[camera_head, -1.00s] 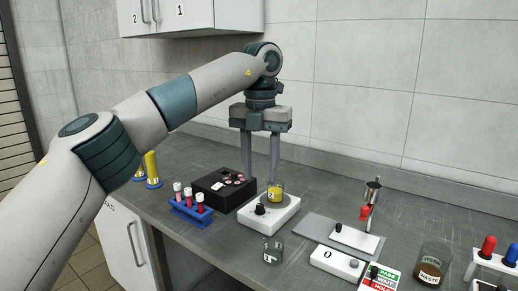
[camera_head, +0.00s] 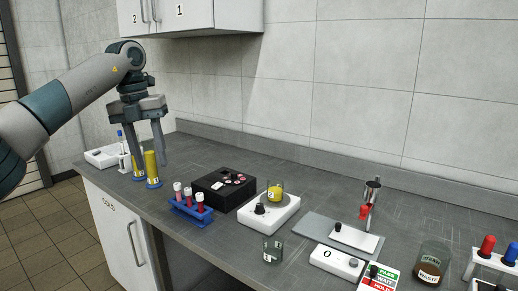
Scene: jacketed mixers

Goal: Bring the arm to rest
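My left arm comes in from the left. Its gripper (camera_head: 150,164) hangs fingers down over the far left of the counter, open with a clear gap between the fingers. Two yellow cylinders with blue bases, one of them the nearer yellow cylinder (camera_head: 152,170), show between and beside the fingers; I cannot tell the exact depth between them, and no grip shows. A small beaker with yellow contents (camera_head: 276,193) stands on the white mixer (camera_head: 268,214) with a black knob, clear of the gripper. My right gripper is not in view.
On the counter (camera_head: 330,195) stand a blue rack (camera_head: 190,212) of red-filled tubes, a black block (camera_head: 224,190), an empty beaker (camera_head: 272,250), a white device (camera_head: 336,263), a grey plate with a stand (camera_head: 355,238) and a waste beaker (camera_head: 431,264). A wall cabinet (camera_head: 210,14) hangs above.

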